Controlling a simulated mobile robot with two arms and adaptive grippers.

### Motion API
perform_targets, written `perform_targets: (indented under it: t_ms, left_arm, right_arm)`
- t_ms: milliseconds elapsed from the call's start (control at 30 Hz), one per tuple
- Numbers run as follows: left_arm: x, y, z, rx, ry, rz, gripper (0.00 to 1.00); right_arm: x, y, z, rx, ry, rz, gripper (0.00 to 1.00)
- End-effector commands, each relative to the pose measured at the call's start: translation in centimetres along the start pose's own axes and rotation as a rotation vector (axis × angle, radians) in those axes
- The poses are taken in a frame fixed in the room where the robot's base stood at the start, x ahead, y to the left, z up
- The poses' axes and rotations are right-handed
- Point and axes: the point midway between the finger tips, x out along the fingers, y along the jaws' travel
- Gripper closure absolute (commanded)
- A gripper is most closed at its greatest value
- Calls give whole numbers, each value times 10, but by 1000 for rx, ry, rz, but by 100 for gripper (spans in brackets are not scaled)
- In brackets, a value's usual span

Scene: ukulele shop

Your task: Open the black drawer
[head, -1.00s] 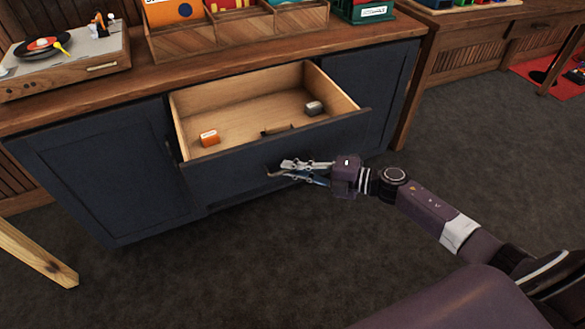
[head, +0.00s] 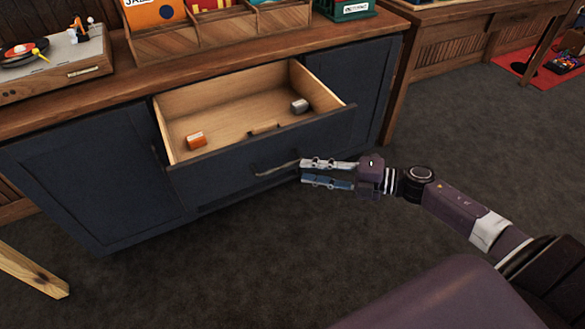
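The black drawer (head: 235,160) stands pulled out of the dark cabinet, with its pale wooden inside (head: 232,115) in plain view. Its thin bar handle (head: 277,169) is on the front panel. My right gripper (head: 303,173) is just right of the handle, in front of the drawer front. Its two fingers are apart with a gap between them, and nothing is between them. The upper finger's tip lies close to the handle's right end; I cannot tell whether they touch. My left gripper is not in view.
A record player (head: 60,60) and a wooden record rack (head: 168,45) stand on the cabinet top. Carpet (head: 400,250) in front is clear.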

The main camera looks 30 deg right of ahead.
Motion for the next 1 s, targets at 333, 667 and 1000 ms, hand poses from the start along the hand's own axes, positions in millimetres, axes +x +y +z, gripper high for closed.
perform_targets:
  t_ms: [333, 667, 1000]
  left_arm:
    - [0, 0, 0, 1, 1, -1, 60]
    - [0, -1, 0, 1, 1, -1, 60]
    - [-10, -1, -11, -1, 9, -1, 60]
  right_arm:
    - [-32, 0, 0, -2, 0, 0, 75]
    - [-32, 0, 0, -1, 0, 0, 75]
    - [-21, 2, 1, 44, -65, 36, 75]
